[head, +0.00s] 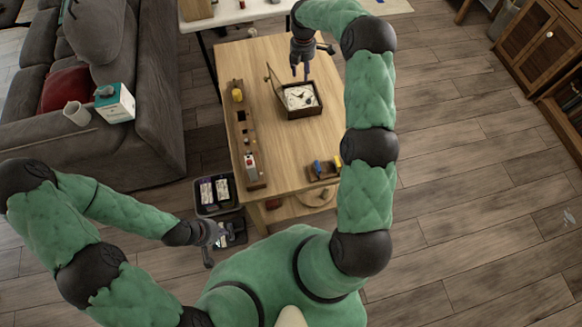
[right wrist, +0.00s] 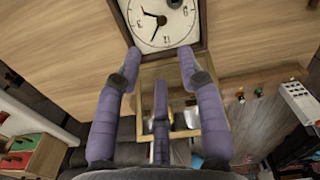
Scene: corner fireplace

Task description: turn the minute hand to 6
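The clock (head: 301,98) is a white dial with black hands in a dark wooden case, lying face up on the wooden table. Its hinged frame (head: 274,83) stands open at the left side. In the right wrist view the dial (right wrist: 160,30) is at the top, partly cut off. Two dark hands meet near its middle; I cannot tell which numerals they point at. My right gripper (head: 300,74) hangs above the case's far side, its purple fingers (right wrist: 158,78) spread and empty, apart from the hands. My left gripper (head: 213,247) is low beside the table, away from the clock; its fingers are unclear.
A long wooden strip (head: 243,140) with small items runs along the table's left edge. A small wooden holder (head: 321,170) stands at the near right. A dark bin (head: 219,196) is on the floor. A grey sofa (head: 158,90) is at left. The table's middle is clear.

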